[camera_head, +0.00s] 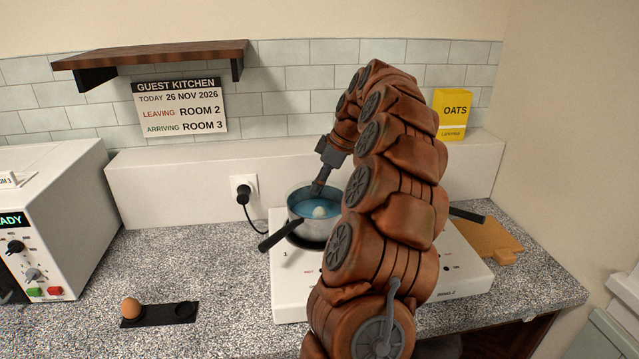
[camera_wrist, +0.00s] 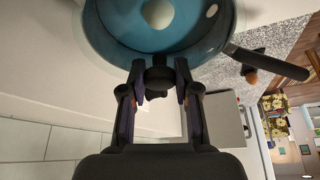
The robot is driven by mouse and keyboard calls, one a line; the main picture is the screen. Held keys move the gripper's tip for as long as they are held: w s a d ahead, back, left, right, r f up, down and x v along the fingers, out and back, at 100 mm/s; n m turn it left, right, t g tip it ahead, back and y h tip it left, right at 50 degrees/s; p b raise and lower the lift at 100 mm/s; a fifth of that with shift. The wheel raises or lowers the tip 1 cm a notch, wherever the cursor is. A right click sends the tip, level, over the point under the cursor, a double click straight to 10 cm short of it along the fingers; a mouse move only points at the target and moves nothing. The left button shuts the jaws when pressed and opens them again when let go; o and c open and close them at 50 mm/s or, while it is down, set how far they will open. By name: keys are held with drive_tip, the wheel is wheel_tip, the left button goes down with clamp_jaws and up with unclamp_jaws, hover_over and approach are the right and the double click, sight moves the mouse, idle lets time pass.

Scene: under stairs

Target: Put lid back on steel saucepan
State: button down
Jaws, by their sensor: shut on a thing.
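The steel saucepan (camera_head: 311,230) stands on the left of the white hob, its dark handle (camera_head: 278,235) pointing to the lower left. A pale egg shape shows in its bluish inside. In the wrist view the saucepan (camera_wrist: 104,40) fills the top, with its handle (camera_wrist: 270,65) to the right. My gripper (camera_head: 317,191) reaches down at the saucepan's opening. In the wrist view my gripper (camera_wrist: 158,73) is shut on a dark knob (camera_wrist: 157,90), which seems to belong to a see-through lid. I cannot tell whether the lid rests on the rim.
The white hob (camera_head: 290,297) also has a dark handle (camera_head: 467,214) showing at right, its pan hidden behind my arm. A brown egg (camera_head: 131,307) sits on a dark holder. A wooden board (camera_head: 485,240) lies right. A shelf (camera_head: 150,56) hangs above the back ledge.

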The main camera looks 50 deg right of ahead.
drive_tip(key=shift+f+b, duration=0.4)
drive_tip(key=shift+f, duration=0.15)
drive_tip(key=c, duration=0.8)
unclamp_jaws()
drive_tip(key=shift+o, duration=0.2)
drive_tip(key=o, duration=0.5)
drive_tip(key=shift+r, duration=0.2)
drive_tip(key=shift+r+p, duration=0.75)
drive_tip(key=shift+r, duration=2.1)
